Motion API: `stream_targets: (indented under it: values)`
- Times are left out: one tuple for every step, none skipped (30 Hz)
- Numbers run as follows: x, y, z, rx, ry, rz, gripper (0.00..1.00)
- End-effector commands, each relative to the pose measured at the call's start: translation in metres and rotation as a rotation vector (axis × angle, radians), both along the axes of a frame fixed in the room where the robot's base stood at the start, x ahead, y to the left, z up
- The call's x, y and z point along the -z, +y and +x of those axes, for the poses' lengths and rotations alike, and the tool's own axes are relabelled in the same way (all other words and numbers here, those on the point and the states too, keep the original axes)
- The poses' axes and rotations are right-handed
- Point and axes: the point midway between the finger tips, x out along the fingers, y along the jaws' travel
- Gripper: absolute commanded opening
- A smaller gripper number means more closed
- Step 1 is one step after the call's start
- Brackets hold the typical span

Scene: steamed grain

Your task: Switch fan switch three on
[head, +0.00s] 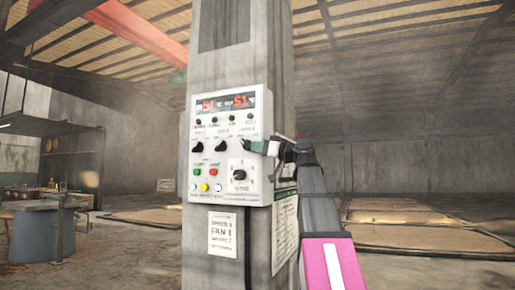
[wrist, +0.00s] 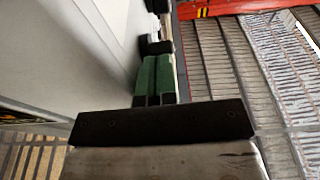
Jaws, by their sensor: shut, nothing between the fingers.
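The control panel (head: 207,120) is a pale box on a concrete column, with red digits, a row of small knobs and larger black rotary switches. Two rotary switches, a left one (head: 197,147) and a middle one (head: 221,146), show clearly. The third place in that row, at the right, is largely covered by my gripper (head: 257,146), so its setting cannot be told. My gripper is shut and empty, its tips at the panel's right side. The wrist view shows its green finger pads (wrist: 155,82) together, with a black knob (wrist: 158,47) just beyond; contact is unclear.
A lower knob (head: 239,175) sits under my gripper, with coloured buttons (head: 206,172) to its left. Paper notices (head: 222,234) hang below the panel. A round table (head: 35,232) stands at the left. Low wooden-framed beds (head: 410,232) lie behind at the right.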

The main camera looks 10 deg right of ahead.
Motion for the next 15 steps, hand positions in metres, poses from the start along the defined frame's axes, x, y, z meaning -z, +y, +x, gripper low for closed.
stream_targets:
  values:
    - [0.0013,0.0004,-0.0002,0.0,-0.005,0.006,0.0]
    - [0.0017,0.0004,-0.0002,0.0,-0.008,0.011,0.0]
    - [0.0021,0.0006,-0.0001,0.0,-0.013,0.016,0.0]
    - [0.0023,0.0007,-0.0001,-0.001,-0.015,0.021,0.0]
    - [0.0025,0.0007,-0.0001,-0.001,-0.02,0.027,0.0]
    - [0.0026,0.0008,0.0,0.0,-0.024,0.033,0.0]
    - [0.0029,0.0009,-0.0001,0.0,-0.028,0.038,0.0]
    - [0.0033,0.001,0.0,0.0,-0.032,0.044,0.0]
    - [0.004,0.0012,-0.0002,-0.001,-0.038,0.052,0.0]
    - [0.0044,0.0014,-0.0002,-0.001,-0.044,0.061,0.0]
    - [0.0051,0.0016,-0.0001,-0.001,-0.05,0.069,0.0]
    - [0.0059,0.0018,0.0,0.0,-0.059,0.082,0.0]
    - [0.0067,0.002,0.0001,-0.001,-0.066,0.093,0.0]
    - [0.0077,0.0022,0.0004,-0.001,-0.075,0.103,0.0]
    - [0.0086,0.0023,0.0007,0.0,-0.085,0.12,0.0]
